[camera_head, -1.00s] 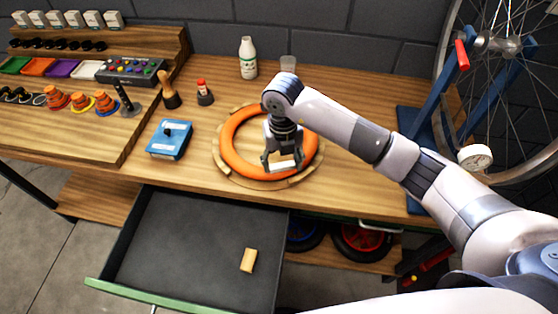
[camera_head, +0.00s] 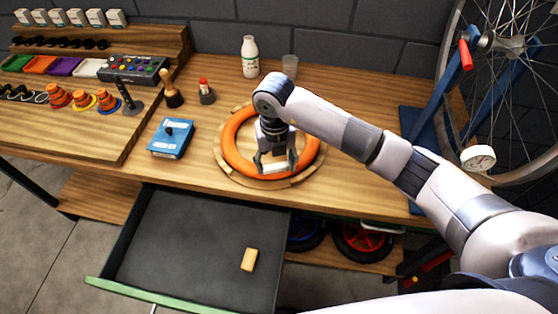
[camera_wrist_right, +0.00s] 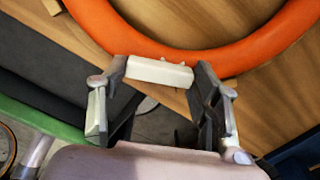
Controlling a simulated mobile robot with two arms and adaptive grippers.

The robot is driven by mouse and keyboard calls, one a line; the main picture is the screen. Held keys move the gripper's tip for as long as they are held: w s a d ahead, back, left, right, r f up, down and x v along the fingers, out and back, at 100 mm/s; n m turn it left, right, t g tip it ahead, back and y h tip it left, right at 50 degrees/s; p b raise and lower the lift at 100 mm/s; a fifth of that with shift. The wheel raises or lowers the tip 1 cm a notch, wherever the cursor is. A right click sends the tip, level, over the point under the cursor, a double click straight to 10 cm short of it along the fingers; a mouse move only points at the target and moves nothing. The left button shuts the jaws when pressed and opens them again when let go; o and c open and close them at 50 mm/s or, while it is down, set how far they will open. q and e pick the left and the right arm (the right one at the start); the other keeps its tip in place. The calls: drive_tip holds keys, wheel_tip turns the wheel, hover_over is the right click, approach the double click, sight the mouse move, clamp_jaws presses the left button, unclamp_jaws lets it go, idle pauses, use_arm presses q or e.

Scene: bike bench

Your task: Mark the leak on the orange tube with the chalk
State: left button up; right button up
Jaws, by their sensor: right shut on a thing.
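The orange tube (camera_head: 238,162) lies as a ring on a round wooden stand (camera_head: 226,172) on the bench. It also shows in the right wrist view (camera_wrist_right: 120,32). My right gripper (camera_head: 275,168) is shut on the white chalk (camera_wrist_right: 160,72), which lies crosswise between its fingers. In the head view the chalk (camera_head: 274,169) is over the front part of the tube. In the wrist view it overlaps the tube's near edge; I cannot tell whether it touches. Small bumps show at the tube's edge just behind the chalk. My left gripper is not in view.
An open drawer (camera_head: 190,245) below the bench's front edge holds a tan block (camera_head: 249,260). A blue box (camera_head: 171,139) stands left of the tube. A white bottle (camera_head: 250,57) and a clear cup (camera_head: 290,66) stand behind. A wheel stand (camera_head: 440,100) is at the right.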

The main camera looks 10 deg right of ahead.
drive_tip(key=shift+d+r+p, duration=0.1)
drive_tip(key=shift+r+p, duration=2.15)
drive_tip(key=shift+r, duration=1.35)
